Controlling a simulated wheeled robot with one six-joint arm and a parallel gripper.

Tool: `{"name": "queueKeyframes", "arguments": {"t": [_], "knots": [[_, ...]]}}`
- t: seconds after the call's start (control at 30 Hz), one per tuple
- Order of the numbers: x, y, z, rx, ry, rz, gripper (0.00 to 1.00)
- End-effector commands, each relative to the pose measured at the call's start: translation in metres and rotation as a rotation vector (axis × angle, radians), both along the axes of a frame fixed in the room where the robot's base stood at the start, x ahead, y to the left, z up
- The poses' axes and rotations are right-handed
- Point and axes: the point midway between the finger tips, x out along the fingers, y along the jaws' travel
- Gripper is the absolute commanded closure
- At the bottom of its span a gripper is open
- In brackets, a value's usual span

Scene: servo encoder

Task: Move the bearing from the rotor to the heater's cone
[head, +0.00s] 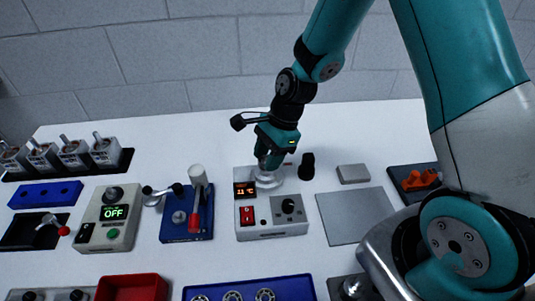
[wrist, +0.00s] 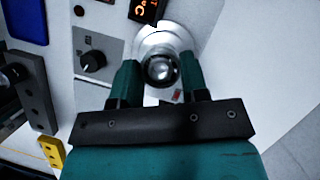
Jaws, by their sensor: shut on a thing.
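The heater (head: 272,228) is a light grey box with an orange display, a red switch and a black knob. Its silver cone (head: 268,182) stands at the back of the box, and its wide base (wrist: 160,42) shows in the wrist view. My gripper (head: 268,164) points down over the cone, its fingers on either side of the tip. In the wrist view my gripper (wrist: 160,78) is shut on the bearing (wrist: 160,71), a dark ring around a shiny round centre. I cannot tell how far down the cone the ring sits. I cannot make out the rotor for sure.
A blue fixture (head: 178,228) with a red-handled lever stands left of the heater. A black knob-like part (head: 307,166) stands close to its right. A blue tray (head: 215,287) with several bearings is in front. A grey plate (head: 355,217) lies clear at right.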

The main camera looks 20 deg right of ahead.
Motion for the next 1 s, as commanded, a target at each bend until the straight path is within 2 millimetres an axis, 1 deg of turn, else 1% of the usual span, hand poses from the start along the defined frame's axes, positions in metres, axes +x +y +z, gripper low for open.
{"name": "queueKeyframes", "arguments": {"t": [0.17, 0.43, 0.47, 0.5, 0.57, 0.77, 0.8, 0.83, 1.0], "knots": [[0.0, 0.0, -0.0064, 0.0, 0.001, 0.0, 0.83], [0.0, 0.0001, -0.0065, 0.0, 0.0, 0.0, 0.83], [0.0, 0.0001, -0.0065, 0.0, 0.0, 0.0, 0.52], [0.0, 0.0001, -0.0065, 0.0, 0.0, 0.0, 0.43], [0.0, 0.0, -0.0064, 0.0, 0.0, 0.0, 0.29], [0.0, 0.0, -0.0064, 0.0, 0.0, 0.0, 0.29], [-0.0001, 0.0, -0.0065, 0.0, 0.001, 0.0, 0.2], [-0.0001, 0.0, -0.0065, 0.0, 0.001, 0.0, 0.13], [-0.0001, 0.0, -0.0065, 0.0, 0.001, 0.0, 0.12]]}}
